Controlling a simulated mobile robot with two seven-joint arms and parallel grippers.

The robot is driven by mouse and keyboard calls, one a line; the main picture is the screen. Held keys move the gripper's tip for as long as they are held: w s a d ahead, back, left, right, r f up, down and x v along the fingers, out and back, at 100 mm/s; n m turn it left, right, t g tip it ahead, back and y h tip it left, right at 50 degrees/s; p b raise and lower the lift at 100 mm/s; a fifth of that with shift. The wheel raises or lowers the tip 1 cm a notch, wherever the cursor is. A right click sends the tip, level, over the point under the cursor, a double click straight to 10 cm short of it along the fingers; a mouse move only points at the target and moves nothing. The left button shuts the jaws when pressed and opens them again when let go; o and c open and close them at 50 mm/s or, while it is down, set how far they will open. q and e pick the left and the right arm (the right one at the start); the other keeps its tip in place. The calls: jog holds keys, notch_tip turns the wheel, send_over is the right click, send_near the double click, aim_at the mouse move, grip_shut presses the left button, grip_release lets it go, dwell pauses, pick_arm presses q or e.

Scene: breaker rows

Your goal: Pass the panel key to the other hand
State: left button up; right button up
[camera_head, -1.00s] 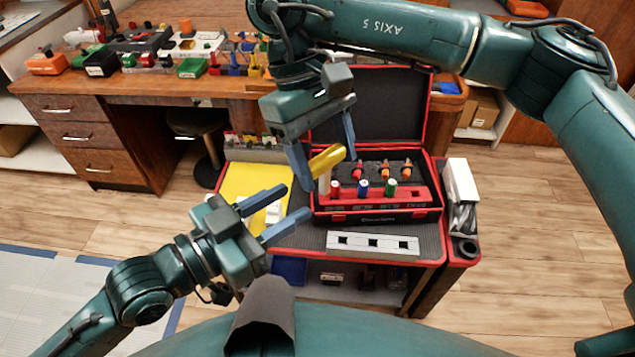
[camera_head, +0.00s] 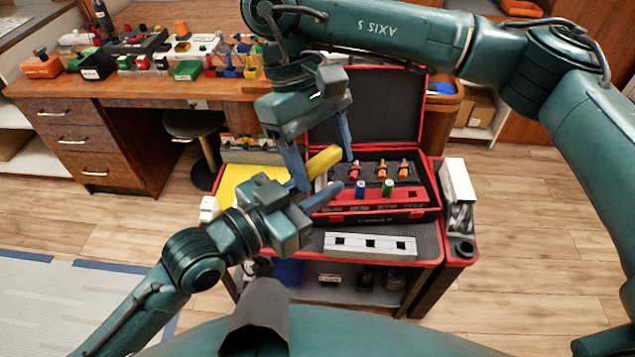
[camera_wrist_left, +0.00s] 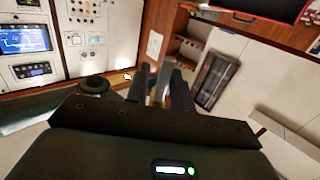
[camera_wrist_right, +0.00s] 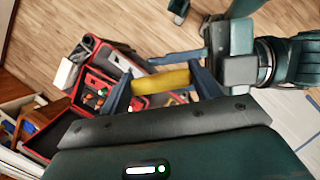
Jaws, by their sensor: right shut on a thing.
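The panel key shows as a yellow bar (camera_head: 323,160) with a pale part below it, mostly hidden by my left gripper. My right gripper (camera_head: 322,170) is shut on the yellow bar above the front of the cart. The right wrist view shows the bar (camera_wrist_right: 162,80) spanning its two fingers. My left gripper (camera_head: 311,194) is just below the key, its fingers spread. In the left wrist view, a pale yellowish piece (camera_wrist_left: 160,88) shows between its fingers; I cannot tell whether they touch it.
An open red case (camera_head: 400,215) with coloured pieces stands on the cart behind the grippers. A white strip with square holes (camera_head: 370,246) lies at the cart's front. A yellow sheet (camera_head: 236,180) is at its left. The wooden desk (camera_head: 225,92) behind holds several parts.

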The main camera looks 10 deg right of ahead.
pick_arm(q)
grip_shut()
pick_arm(e)
jog(key=o, duration=1.1)
